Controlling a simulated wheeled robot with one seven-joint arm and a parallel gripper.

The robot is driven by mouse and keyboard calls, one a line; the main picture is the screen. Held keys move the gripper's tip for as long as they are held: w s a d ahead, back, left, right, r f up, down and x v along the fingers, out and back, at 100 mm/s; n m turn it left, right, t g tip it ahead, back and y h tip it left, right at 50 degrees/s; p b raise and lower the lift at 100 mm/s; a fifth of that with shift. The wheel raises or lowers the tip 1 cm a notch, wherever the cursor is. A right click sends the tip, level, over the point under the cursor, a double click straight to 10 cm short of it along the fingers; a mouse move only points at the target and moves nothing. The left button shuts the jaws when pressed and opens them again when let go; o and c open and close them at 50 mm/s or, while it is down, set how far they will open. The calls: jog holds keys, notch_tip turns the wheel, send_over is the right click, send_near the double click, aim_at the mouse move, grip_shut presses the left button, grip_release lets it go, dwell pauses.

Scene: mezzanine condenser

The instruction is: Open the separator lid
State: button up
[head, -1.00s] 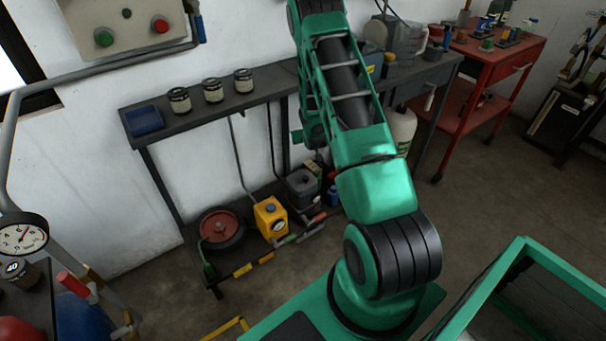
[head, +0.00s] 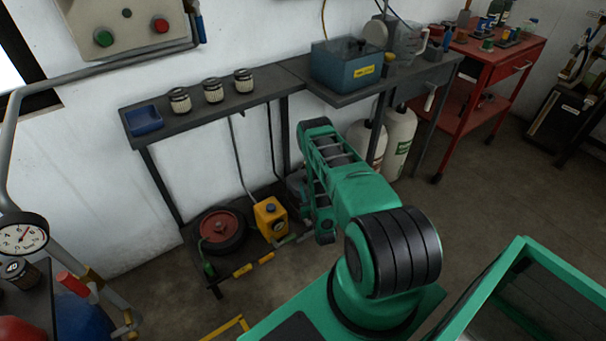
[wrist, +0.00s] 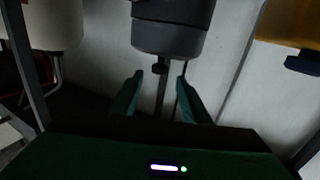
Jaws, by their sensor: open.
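A blue-grey box with a yellow label (head: 345,66) stands on the bench; it may be the separator, but I cannot read the label. Its top looks closed. My gripper (wrist: 160,98) is open and empty in the wrist view, its two green fingers apart. The wrist picture looks upside down. A dark grey container (wrist: 170,32) with a small black knob lies ahead of and between the fingers, apparently not touched. In the head view my arm hides my gripper and most of that container.
A yellow can (head: 270,217) and a red-hubbed wheel (head: 222,230) sit on the low shelf. White tanks (head: 398,140) stand under the bench (head: 285,78). Several jars line the bench's left part. A red cart (head: 485,75) stands at right; the floor before it is clear.

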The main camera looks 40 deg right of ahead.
aim_at(304, 172)
jog(key=x, duration=1)
jog(key=shift+d+f, duration=0.1)
jog(key=shift+f, duration=0.05)
grip_shut()
